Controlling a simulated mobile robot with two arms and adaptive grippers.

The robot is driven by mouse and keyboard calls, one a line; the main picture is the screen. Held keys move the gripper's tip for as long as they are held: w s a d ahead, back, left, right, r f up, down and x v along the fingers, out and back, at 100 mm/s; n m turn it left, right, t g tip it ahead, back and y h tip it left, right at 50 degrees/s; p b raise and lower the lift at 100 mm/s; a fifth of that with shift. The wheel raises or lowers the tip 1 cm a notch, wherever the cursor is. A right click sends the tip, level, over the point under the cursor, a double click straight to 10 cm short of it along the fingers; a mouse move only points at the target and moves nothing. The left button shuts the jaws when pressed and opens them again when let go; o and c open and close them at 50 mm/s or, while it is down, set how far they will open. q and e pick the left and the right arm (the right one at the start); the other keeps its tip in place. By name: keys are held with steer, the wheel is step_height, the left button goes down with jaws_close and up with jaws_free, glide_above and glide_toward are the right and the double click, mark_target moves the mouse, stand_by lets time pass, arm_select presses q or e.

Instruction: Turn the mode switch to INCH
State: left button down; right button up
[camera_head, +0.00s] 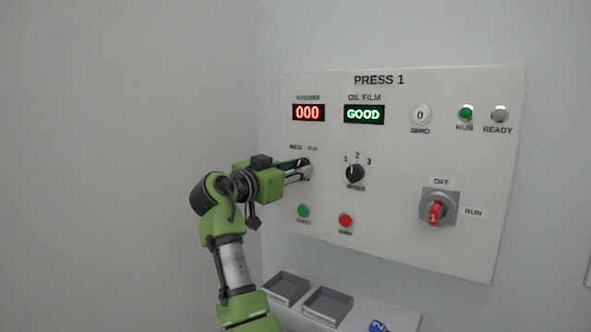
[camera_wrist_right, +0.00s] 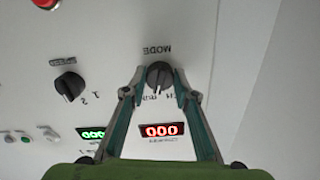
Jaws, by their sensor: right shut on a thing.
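The mode switch is a black knob (camera_wrist_right: 159,76) on the PRESS 1 panel. In the right wrist view, which shows the panel upside down, the word MODE is above it. The INCH and RUN labels are just below it, partly between the fingers. I cannot tell clearly which label the pointer faces. My right gripper (camera_wrist_right: 158,82) is shut on the knob, with one fingertip on each side. In the head view the right gripper (camera_head: 305,170) is against the panel and hides the knob, below the INCH and RUN labels (camera_head: 303,147). My left gripper is not in view.
The panel (camera_head: 400,240) also carries a three-position selector (camera_head: 355,173), a green button (camera_head: 303,210), a red button (camera_head: 345,220) and a red-handled OFF/RUN switch (camera_head: 436,212). The displays read 000 (camera_head: 308,113) and GOOD (camera_head: 364,114). Two grey trays (camera_head: 328,303) sit below.

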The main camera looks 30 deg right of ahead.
steer(key=n, duration=0.4)
steer(key=shift+r+n+p, duration=0.15)
steer(key=shift+n+p, duration=0.15)
steer(key=shift+p, duration=0.05)
steer(key=shift+n+p, duration=0.65)
steer(key=shift+n, duration=1.95)
steer(key=o, duration=1.1)
steer(key=shift+c, duration=0.2)
steer(key=shift+o, duration=0.3)
steer(key=shift+a, duration=0.15)
steer(key=v, duration=1.1)
steer(key=shift+s+a, duration=0.2)
steer(key=shift+a, duration=0.1)
